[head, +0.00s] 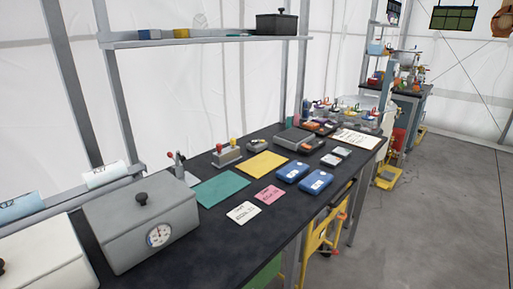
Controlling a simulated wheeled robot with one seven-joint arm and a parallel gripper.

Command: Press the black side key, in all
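I cannot make out a black side key for certain in the head view. Two blue boxes with white labels lie near the bench's front edge: one blue box (293,172) and a second, nearer blue box (316,182). A flat grey device (294,138) lies behind them, and small dark devices (312,145) sit around it. Any keys on their sides are too small to tell. My gripper is not in view.
The long black bench (165,247) carries a grey lidded box with a dial (138,222), a teal mat (222,189), a yellow mat (262,164), a pink card (269,194) and a white card (243,212). A shelf (200,40) hangs above. Grey floor (425,220) is clear at right.

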